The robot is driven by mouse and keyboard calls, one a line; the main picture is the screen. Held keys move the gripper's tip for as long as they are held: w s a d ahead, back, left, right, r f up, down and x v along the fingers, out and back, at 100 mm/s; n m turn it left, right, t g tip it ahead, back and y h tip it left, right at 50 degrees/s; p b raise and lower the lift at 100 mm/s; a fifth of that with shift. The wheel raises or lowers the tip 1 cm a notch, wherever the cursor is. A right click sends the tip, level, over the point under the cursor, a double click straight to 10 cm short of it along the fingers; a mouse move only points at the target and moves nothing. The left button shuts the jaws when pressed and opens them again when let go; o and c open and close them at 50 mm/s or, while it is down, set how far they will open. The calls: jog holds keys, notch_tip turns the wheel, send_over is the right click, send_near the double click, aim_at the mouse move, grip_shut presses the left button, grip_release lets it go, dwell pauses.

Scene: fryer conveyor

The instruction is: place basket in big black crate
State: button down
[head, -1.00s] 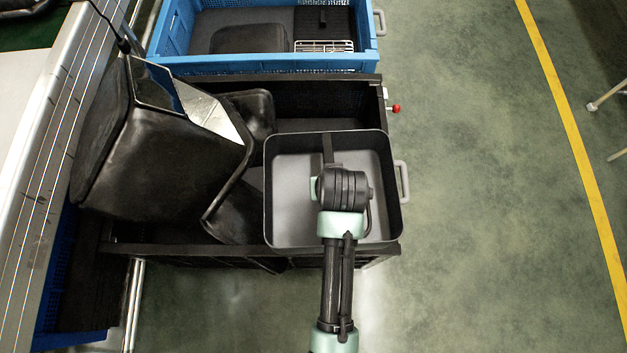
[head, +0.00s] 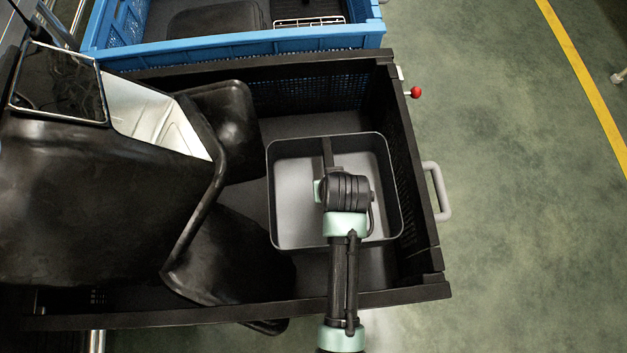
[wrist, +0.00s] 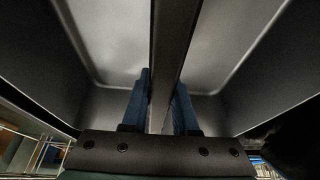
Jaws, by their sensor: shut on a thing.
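The basket (head: 290,190) is a dark grey square open bin with a central divider bar. In the head view it is over the right part of the big black crate (head: 240,312), inside the crate's outline. I cannot tell whether its base touches the crate floor. My gripper (wrist: 162,105) is shut on the basket's divider bar, which runs between the two blue-grey fingers in the wrist view. In the head view my wrist hides the fingers and part of the basket. The basket looks empty.
A large dark machine body (head: 90,200) and dark rounded pieces (head: 225,125) fill the crate's left part. A blue crate (head: 230,45) with a wire rack (head: 308,21) stands behind. A grey handle (head: 436,190) and a red knob (head: 415,92) stick out on the right. Green floor is clear there.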

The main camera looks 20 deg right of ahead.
notch_tip(320, 180, down, 4)
jog(key=b, duration=0.2)
jog(key=shift+f+b, duration=0.15)
jog(key=shift+b, duration=0.25)
notch_tip(320, 180, down, 10)
jog(key=b, duration=0.5)
jog(key=shift+w+b, duration=0.1)
jog(key=shift+b, duration=0.3)
jog(key=c, duration=1.1)
grip_release()
jog(key=o, duration=0.4)
